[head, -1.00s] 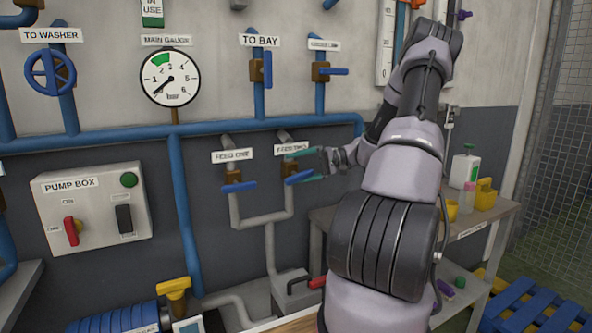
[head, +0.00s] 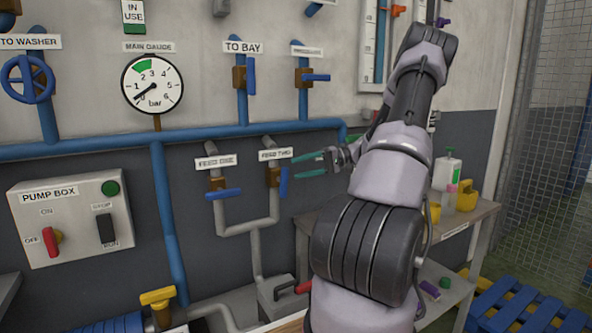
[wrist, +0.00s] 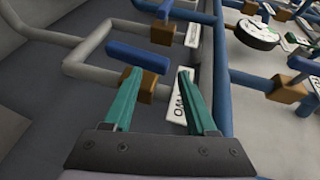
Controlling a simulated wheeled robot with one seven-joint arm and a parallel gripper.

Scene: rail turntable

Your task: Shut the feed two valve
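The feed two valve has a brown body (head: 273,178) under the FEED TWO label (head: 275,154). Its blue handle (head: 284,182) stands upright, in line with its grey pipe. In the wrist view the blue handle (wrist: 138,57) lies beyond the left fingertip, roughly along the pipe. My gripper (head: 297,167) is just right of the handle, with its teal fingers apart and nothing visible between them. In the wrist view my gripper (wrist: 158,74) is also open, close to the valve body and label. Whether a fingertip touches the handle is unclear.
The feed one valve's blue handle (head: 223,193) lies crosswise, close on the left. A blue main pipe (head: 200,134) runs above. A pump box (head: 72,217) is at left. A bench (head: 470,222) with bottles stands at right, behind my arm.

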